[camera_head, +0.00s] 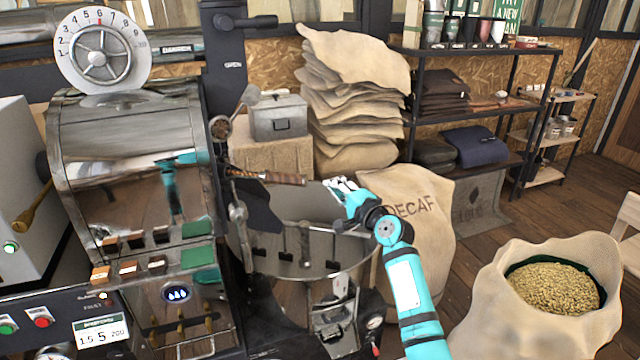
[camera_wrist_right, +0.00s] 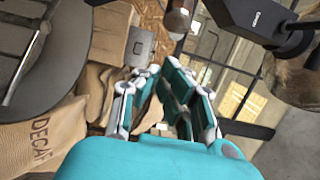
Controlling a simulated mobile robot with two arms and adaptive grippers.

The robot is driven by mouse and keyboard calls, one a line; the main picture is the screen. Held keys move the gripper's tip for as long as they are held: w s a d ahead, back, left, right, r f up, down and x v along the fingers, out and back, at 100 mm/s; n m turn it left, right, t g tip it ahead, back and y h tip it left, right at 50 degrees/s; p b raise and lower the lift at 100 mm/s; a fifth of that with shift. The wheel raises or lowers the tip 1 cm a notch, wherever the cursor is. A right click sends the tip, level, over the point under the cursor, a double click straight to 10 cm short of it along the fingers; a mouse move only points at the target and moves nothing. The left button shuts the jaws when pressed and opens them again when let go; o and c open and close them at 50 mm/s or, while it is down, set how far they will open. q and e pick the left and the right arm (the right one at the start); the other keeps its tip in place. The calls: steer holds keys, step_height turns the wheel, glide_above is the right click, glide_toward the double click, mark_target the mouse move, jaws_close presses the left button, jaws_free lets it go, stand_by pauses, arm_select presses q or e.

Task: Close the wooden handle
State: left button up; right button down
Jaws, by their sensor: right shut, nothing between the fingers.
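The wooden handle (camera_head: 270,177) is a brown turned grip on a metal lever at the roaster's front. It lies roughly level, pointing right over the round cooling bin. Its end also shows at the top of the right wrist view (camera_wrist_right: 180,17). My right gripper (camera_head: 340,185) is above the bin's right rim, to the right of the handle's tip and apart from it. In the wrist view my right gripper (camera_wrist_right: 161,70) is shut and empty, with the handle beyond its fingertips. My left gripper is not in view.
The steel roaster (camera_head: 130,150) fills the left side. The cooling bin (camera_head: 310,268) with its stirring arms lies below the handle. A DECAF sack (camera_head: 425,210) stands behind my right arm. An open sack of beans (camera_head: 500,300) is at right.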

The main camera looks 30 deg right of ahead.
mark_target(280, 183)
steer(key=w+a+p, duration=0.1)
steer(key=w+a, duration=0.9)
steer(key=w, duration=0.1)
steer(key=shift+a+p, duration=0.3)
steer(key=shift+a, duration=0.05)
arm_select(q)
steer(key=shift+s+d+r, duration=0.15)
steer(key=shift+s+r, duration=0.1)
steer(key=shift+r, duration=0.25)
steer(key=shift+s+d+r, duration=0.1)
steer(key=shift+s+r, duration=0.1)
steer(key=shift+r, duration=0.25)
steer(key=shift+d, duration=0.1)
arm_select(e)
steer(key=shift+f, duration=0.1)
